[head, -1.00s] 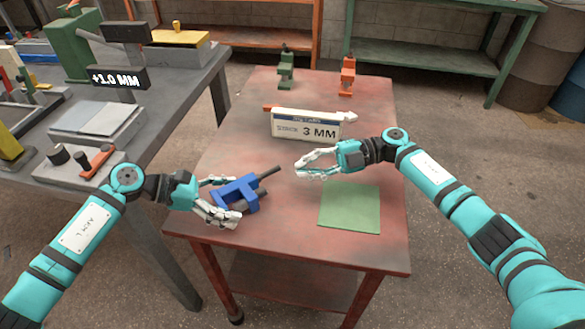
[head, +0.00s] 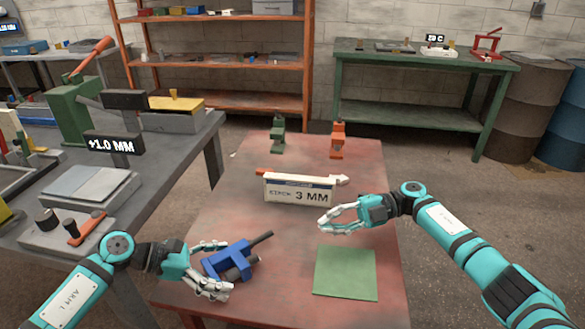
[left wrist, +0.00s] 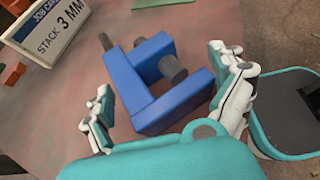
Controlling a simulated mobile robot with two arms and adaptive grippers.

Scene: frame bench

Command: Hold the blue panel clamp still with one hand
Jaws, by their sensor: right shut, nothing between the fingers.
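The blue panel clamp (head: 226,260) lies on the red table, its dark screw rod pointing up and right. My left gripper (head: 224,268) is at the clamp with its fingers spread on either side of it. In the left wrist view the clamp (left wrist: 150,88) lies between the open fingers (left wrist: 168,98), with a visible gap on the left finger's side; whether the right finger touches it I cannot tell. My right gripper (head: 322,224) is shut and empty above the table, right of the clamp and behind the green square.
A green square (head: 345,272) lies at the table's front right. A job card reading 3 MM (head: 298,190) stands mid-table, with green (head: 278,136) and orange (head: 338,140) clamps at the back. A grey bench (head: 150,165) with tools adjoins on the left.

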